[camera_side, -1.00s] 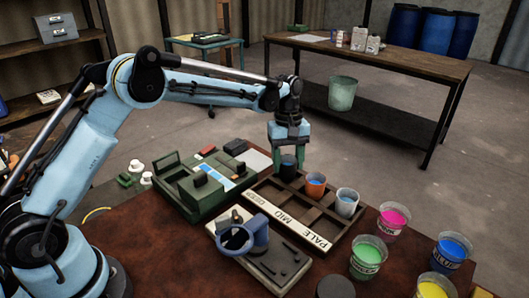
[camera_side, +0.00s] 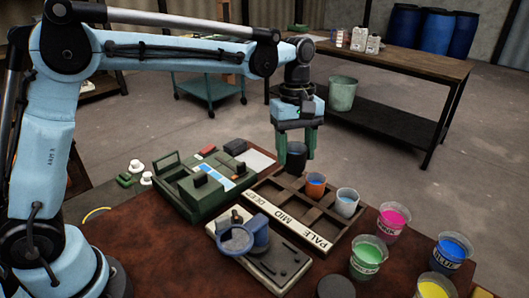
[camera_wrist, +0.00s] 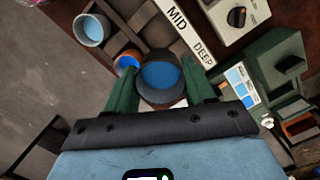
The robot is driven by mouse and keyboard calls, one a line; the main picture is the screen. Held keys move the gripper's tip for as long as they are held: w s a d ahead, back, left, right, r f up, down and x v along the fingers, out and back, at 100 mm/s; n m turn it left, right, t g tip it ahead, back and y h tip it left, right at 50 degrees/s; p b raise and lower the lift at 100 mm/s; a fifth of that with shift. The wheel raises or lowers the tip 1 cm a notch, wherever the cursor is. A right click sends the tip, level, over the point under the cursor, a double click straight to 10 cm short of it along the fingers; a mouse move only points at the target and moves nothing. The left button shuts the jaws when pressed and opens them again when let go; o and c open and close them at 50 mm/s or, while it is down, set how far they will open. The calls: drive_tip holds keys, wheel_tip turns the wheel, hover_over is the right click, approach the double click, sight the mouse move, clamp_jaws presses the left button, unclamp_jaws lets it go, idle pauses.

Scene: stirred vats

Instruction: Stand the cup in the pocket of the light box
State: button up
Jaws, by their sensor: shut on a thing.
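The cup (camera_side: 296,157) is dark grey with blue liquid in it. My gripper (camera_side: 297,148) is shut on it, one green finger on each side, and holds it upright above the far end of the wooden rack. In the wrist view the cup (camera_wrist: 158,92) is seen from above between the fingers. The light box (camera_side: 186,205) appears to be the dark green unit left of the rack, with blue and white swatches on top. Part of it shows at the right of the wrist view (camera_wrist: 285,48). I cannot clearly make out its pocket.
The rack (camera_side: 283,225), marked PALE, MID and DEEP, holds an orange cup (camera_side: 315,187) and a pale cup (camera_side: 347,204). A grey instrument (camera_side: 281,267) with a blue ring lies in front. Pink (camera_side: 390,225), green (camera_side: 366,262), blue and yellow paint pots stand at right.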

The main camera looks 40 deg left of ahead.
drive_tip(key=s+a+n, duration=0.4)
drive_tip(key=s+a, duration=0.4)
drive_tip(key=a, duration=0.4)
drive_tip(key=s+a+n, duration=0.5)
drive_tip(key=s+a, duration=0.2)
drive_tip(key=a, duration=0.6)
drive_tip(key=shift+t, duration=0.4)
drive_tip(key=shift+s+d+f, duration=0.1)
drive_tip(key=shift+d+f, duration=0.05)
drive_tip(key=shift+f, duration=4.85)
drive_tip(key=o, duration=1.1)
drive_tip(key=shift+f, duration=0.15)
drive_tip(key=shift+o, duration=0.2)
